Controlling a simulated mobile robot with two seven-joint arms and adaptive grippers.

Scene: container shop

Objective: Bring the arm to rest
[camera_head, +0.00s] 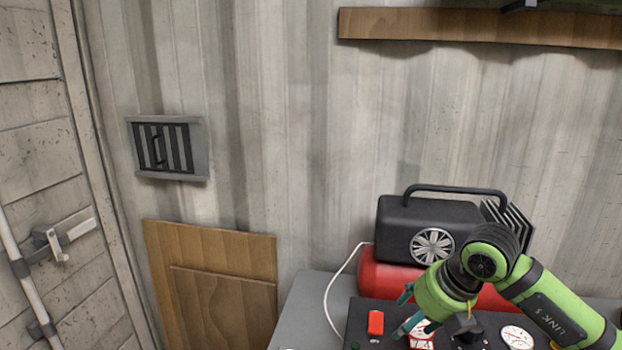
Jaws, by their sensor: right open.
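My right gripper (407,313) is at the bottom right, at the end of my green arm, which comes in from the right edge. Its teal fingers are open and apart, pointing left and down over a dark panel (357,328). I see nothing between the fingers. A red switch (376,323) on the panel is just left of the fingertips. A red and white label or gauge (421,338) shows partly under the gripper. My left gripper is not in the picture.
A black machine with a fan (432,246) and a red tank (378,277) stand behind my right gripper on a grey surface (307,309). A white cable (333,287) runs beside the tank. A wooden shelf (450,28) is above. Wooden boards (200,255) lean at the wall.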

